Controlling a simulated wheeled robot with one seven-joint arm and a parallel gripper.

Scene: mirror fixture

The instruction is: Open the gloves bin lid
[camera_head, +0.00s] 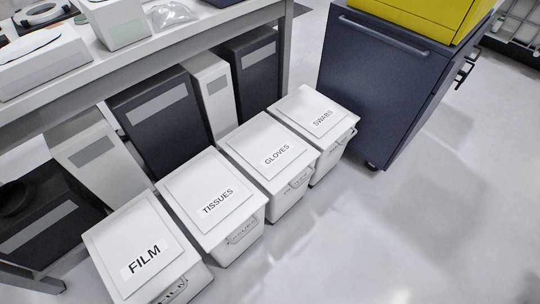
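The gloves bin (290,196) is a white box on the floor, third from the left in a row of similar bins. Its white lid (262,141) lies flat and closed, with GLOVES printed on a label (278,154). A handle (300,179) shows on its front face. The bin stands between the tissues bin and the swabs bin. My gripper is not in view.
The film bin (123,233), tissues bin (190,183) and swabs bin (295,104) stand beside it, lids closed. A table (140,49) with dark and white boxes under it stands behind. A dark blue cabinet (375,85) stands at right. The floor (400,220) in front is clear.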

